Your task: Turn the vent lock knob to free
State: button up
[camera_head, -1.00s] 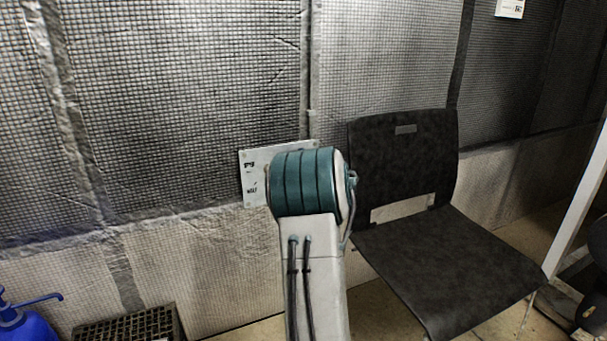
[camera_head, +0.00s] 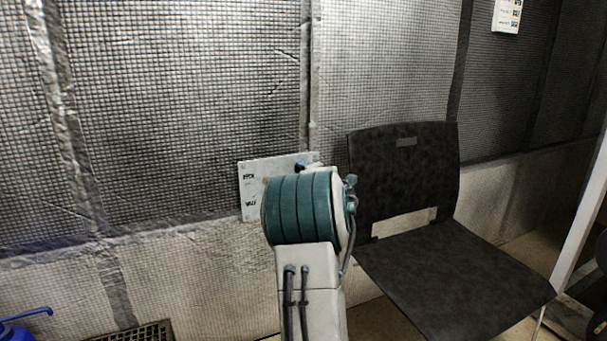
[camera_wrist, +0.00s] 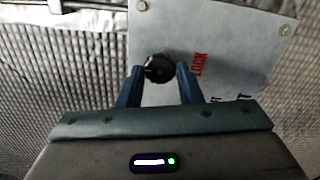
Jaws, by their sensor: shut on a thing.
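The vent lock knob (camera_wrist: 159,67) is a small round black knob on a pale metal plate (camera_wrist: 225,45) fixed to the wall, seen in the wrist view. Red lettering reading "LOCK" stands just right of it. My gripper (camera_wrist: 160,72) has its two blue fingers on either side of the knob and is shut on it. In the head view the plate (camera_head: 250,190) shows at the middle, with dark lettering on its left part. My arm hides the knob and most of the plate there.
A black chair (camera_head: 440,240) stands close to the right of my arm. A dark grated box (camera_head: 140,332) and a blue object (camera_head: 18,330) are on the floor at lower left. The wall is quilted grey mesh. A white sign (camera_head: 507,15) hangs at upper right.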

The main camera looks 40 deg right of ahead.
jog(key=o, duration=1)
jog(key=shift+s, duration=0.1)
jog(key=p+v, duration=0.3)
jog(key=v, duration=1)
jog(key=shift+s+f, duration=0.1)
jog(key=shift+s, duration=0.25)
